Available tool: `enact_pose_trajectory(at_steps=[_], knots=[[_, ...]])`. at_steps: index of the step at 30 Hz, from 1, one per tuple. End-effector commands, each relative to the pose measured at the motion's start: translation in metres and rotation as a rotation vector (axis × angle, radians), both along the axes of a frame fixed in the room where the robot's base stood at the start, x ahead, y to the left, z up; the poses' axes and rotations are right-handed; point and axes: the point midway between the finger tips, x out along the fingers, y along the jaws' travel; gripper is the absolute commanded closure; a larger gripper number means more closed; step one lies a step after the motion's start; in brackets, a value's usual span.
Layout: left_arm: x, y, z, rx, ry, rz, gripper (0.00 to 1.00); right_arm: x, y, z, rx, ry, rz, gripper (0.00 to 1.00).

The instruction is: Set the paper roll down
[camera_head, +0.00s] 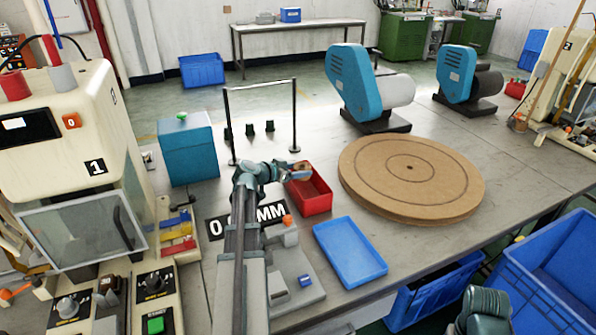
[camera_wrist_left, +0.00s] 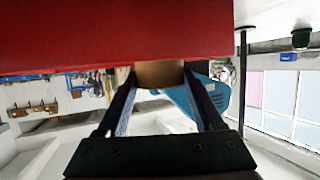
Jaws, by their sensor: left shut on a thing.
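My left gripper (camera_head: 288,172) is over the back left part of the red bin (camera_head: 312,196), close to its rim. In the left wrist view its two fingers (camera_wrist_left: 160,88) are shut on a tan, rounded thing, which looks like the paper roll (camera_wrist_left: 160,74). Only a small part of the roll shows; the rest is hidden by the red bin wall (camera_wrist_left: 110,40) that fills the top of that view. In the head view the roll is too small to make out clearly. My right gripper is not visible; only part of my right arm shows at the bottom right.
A blue tray (camera_head: 350,252) lies in front of the red bin. A round brown turntable (camera_head: 410,180) is to the right. A teal box (camera_head: 188,150) and a black wire frame (camera_head: 262,120) stand behind. A grey fixture (camera_head: 290,270) sits close to my left arm.

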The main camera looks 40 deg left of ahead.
Motion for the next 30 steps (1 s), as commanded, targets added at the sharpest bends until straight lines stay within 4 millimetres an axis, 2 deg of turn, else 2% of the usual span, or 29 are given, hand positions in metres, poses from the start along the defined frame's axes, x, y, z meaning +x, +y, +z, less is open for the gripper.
enact_pose_trajectory(at_steps=[11, 12, 16, 25, 30], knots=[[0.0, 0.0, -0.008, 0.0, 0.0, 0.0, 0.88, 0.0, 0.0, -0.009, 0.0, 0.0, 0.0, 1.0], [0.0, 0.0, -0.008, 0.0, 0.0, 0.0, 0.26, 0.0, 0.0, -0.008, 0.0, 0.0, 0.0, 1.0], [0.0, 0.0, -0.008, 0.0, 0.0, 0.0, 0.03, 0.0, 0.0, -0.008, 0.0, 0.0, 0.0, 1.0], [0.0, 0.0, -0.007, 0.0, 0.0, 0.0, 0.02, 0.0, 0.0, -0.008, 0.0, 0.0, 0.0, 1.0], [0.0, 0.0, 0.007, 0.0, 0.0, 0.0, 0.02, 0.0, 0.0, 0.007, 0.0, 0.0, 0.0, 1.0]])
